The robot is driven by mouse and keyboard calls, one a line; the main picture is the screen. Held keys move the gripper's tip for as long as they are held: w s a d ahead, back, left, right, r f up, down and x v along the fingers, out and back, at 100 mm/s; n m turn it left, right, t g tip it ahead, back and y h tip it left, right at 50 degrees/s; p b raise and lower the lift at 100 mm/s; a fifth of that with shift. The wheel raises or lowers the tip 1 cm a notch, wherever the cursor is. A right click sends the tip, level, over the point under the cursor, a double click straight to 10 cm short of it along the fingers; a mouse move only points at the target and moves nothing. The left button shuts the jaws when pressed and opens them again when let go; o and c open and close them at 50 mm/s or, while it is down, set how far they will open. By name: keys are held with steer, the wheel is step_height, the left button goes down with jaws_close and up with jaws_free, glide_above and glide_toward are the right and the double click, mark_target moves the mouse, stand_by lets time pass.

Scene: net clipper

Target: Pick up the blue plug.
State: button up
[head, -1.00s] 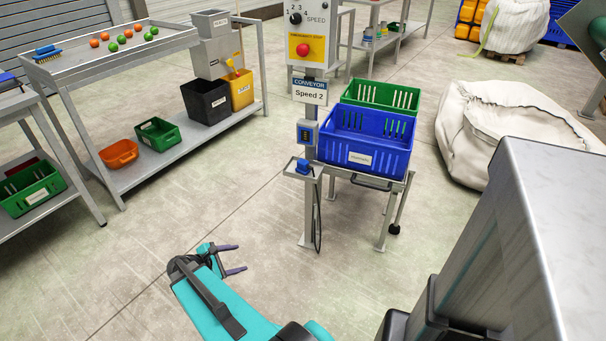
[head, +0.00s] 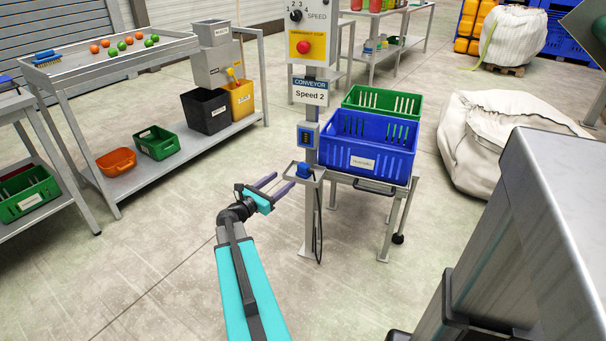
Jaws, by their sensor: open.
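The blue plug (head: 304,170) sits on a small grey holder (head: 318,178) fixed to the conveyor control post. A dark cable hangs below the holder. My gripper (head: 283,184) is open and empty, just left of the plug, with its two purple fingers pointing right and up toward the holder. From this view I cannot tell the exact gap in depth between the fingertips and the plug.
A blue socket box (head: 308,135) is on the post (head: 310,220) above the holder. A blue crate (head: 366,150) and a green crate (head: 385,100) stand on a stand right of the post. A shelf table (head: 165,170) with bins stands at left. The floor left of the post is clear.

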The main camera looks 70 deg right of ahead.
mark_target(301, 167)
steer(key=shift+b+x, duration=0.3)
steer(key=shift+x, duration=4)
steer(key=shift+f, duration=0.1)
steer(key=shift+b+x, duration=0.4)
steer(key=shift+x, duration=2.2)
steer(key=shift+f, duration=0.1)
steer(key=c, duration=1.2)
steer(key=shift+c, duration=0.2)
